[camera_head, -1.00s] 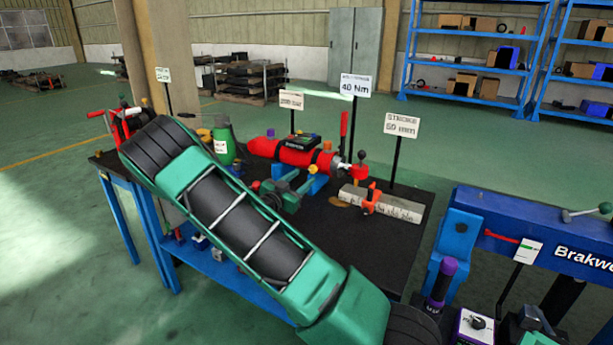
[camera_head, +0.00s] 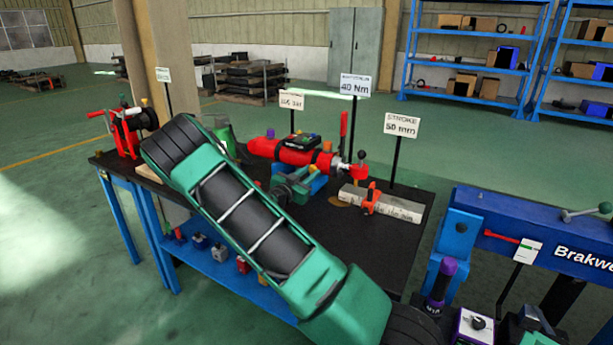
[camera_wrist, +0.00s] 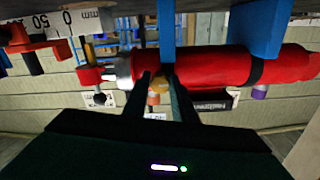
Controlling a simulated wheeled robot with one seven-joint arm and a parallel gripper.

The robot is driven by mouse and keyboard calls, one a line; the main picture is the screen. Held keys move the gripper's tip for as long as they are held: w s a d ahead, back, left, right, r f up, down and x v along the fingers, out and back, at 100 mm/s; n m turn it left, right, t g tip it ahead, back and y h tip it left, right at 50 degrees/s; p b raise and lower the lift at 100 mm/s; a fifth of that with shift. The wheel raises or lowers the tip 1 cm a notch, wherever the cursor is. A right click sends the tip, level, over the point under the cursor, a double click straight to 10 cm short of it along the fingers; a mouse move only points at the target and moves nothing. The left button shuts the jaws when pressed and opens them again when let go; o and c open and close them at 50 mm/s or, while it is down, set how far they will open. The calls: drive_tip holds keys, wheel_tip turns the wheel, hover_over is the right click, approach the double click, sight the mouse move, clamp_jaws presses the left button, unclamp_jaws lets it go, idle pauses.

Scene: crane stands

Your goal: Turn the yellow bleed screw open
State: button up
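In the wrist view, which is upside down, a red cylinder (camera_wrist: 210,67) runs across the picture. A small yellow screw head (camera_wrist: 157,83) shows low on it, between the two dark fingers of my gripper (camera_wrist: 160,80). The fingers are apart with the yellow head between them; I cannot tell whether they press on it. In the head view the red cylinder (camera_head: 290,153) lies on the bench in blue supports. An orange-yellow cap (camera_head: 327,146) sits on top near its rod end. My green forearm covers the near side of the bench.
A purple cap (camera_head: 270,133) and a black box (camera_head: 301,141) sit on the cylinder. Sign posts, including a 40 Nm sign (camera_head: 355,85), stand behind. A red hand-wheel stand (camera_head: 128,133) is at the left.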

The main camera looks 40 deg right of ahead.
drive_tip(key=shift+n, duration=1.1)
drive_tip(key=shift+w, duration=0.1)
drive_tip(key=o, duration=1)
drive_tip(key=shift+o, duration=0.2)
drive_tip(key=shift+a, duration=0.1)
drive_tip(key=v, duration=1)
drive_tip(key=shift+a, duration=0.35)
